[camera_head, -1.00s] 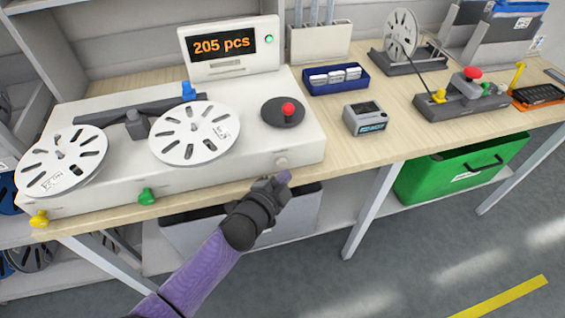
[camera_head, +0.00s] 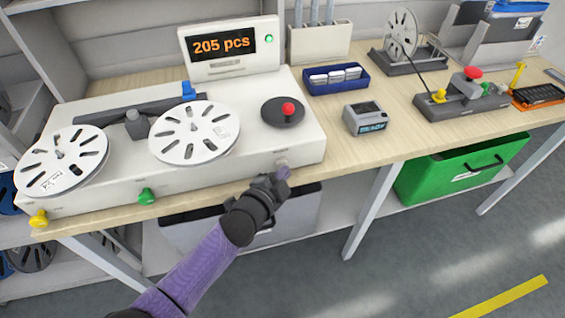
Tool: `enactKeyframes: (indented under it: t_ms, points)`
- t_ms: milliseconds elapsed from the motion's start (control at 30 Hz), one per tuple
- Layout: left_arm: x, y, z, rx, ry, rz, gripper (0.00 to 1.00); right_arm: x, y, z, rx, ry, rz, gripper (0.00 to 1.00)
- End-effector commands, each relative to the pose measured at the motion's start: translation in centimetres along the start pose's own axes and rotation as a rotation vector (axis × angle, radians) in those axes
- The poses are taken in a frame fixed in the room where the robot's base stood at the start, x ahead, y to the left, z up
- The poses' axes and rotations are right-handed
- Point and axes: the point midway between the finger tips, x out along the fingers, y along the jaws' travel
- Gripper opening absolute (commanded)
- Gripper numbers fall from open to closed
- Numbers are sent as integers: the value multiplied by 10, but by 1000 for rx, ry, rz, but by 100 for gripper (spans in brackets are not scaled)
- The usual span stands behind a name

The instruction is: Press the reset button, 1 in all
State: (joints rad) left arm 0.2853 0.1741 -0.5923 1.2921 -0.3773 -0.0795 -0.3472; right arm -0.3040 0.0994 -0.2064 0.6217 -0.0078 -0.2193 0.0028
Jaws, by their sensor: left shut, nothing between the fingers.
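A white reel counter (camera_head: 240,185) stands on the wooden bench, and its display (camera_head: 221,45) reads "205 pcs". A small pale button (camera_head: 281,162) sits on its front face at the right end; no lettering that names it as reset can be read. My left gripper (camera_head: 283,173) is shut and empty, its fingertips just below and in front of this button, partly covering it. I cannot tell whether they touch. A red knob (camera_head: 288,109) stands on a black disc on top of the counter. My right gripper is not in view.
Two white reels (camera_head: 194,133) lie on top. A small grey device (camera_head: 365,118) and a blue box (camera_head: 336,79) stand to the right. A green crate (camera_head: 420,185) is under the bench.

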Motion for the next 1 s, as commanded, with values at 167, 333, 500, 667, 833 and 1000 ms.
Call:
enactKeyframes:
  t_ms: [167, 333, 500, 667, 833, 1000]
  points:
    - [1, -1, 1, 0, 0, 0, 0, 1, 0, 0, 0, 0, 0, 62]
    - [3, -2, 2, 0, 0, 0, 0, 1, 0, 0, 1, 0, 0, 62]
    - [4, -2, 3, 0, 0, 1, 0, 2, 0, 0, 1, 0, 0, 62]
    - [5, -4, 4, 0, 0, 1, 0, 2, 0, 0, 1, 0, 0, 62]
    - [7, -5, 5, 0, 0, 0, 0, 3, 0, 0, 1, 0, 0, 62]
    - [7, -5, 5, 0, 0, 0, 0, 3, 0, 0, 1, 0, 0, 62]
